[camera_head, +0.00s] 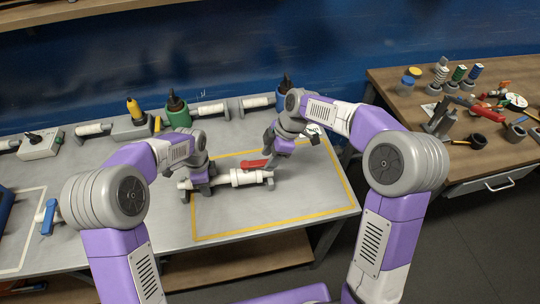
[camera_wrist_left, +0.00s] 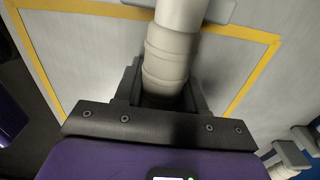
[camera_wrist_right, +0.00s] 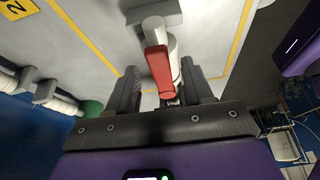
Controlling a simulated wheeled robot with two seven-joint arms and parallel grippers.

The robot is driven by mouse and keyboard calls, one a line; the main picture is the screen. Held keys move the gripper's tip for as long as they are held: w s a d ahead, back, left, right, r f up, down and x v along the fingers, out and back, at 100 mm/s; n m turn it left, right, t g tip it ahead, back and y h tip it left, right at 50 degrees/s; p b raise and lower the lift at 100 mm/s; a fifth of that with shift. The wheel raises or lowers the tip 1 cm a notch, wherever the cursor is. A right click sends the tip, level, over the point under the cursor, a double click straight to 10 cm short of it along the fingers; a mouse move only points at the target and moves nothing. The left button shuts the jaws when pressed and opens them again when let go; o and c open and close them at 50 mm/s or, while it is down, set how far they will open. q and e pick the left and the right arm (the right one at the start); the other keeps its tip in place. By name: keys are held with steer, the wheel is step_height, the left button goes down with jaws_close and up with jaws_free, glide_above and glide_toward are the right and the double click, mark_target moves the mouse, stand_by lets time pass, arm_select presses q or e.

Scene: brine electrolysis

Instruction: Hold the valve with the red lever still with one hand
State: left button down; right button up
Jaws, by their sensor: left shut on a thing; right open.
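The valve (camera_head: 240,178) is a white pipe piece lying inside the yellow outline on the grey table, with a red lever (camera_head: 254,164) on top. My left gripper (camera_head: 197,190) is shut on the left end of the valve's pipe. The left wrist view shows the white pipe (camera_wrist_left: 172,45) running between the fingers (camera_wrist_left: 163,92). My right gripper (camera_head: 270,148) is open beside the lever, near the valve's right end. In the right wrist view the red lever (camera_wrist_right: 158,70) shows ahead of and between the open fingers (camera_wrist_right: 163,88); I cannot tell whether they touch it.
A blue-handled valve (camera_head: 49,217) lies at the left. A wooden bench (camera_head: 400,80) with tools and spools stands at the right. The outlined area's front is clear.

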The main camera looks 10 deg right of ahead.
jaws_close()
stand_by(0.5)
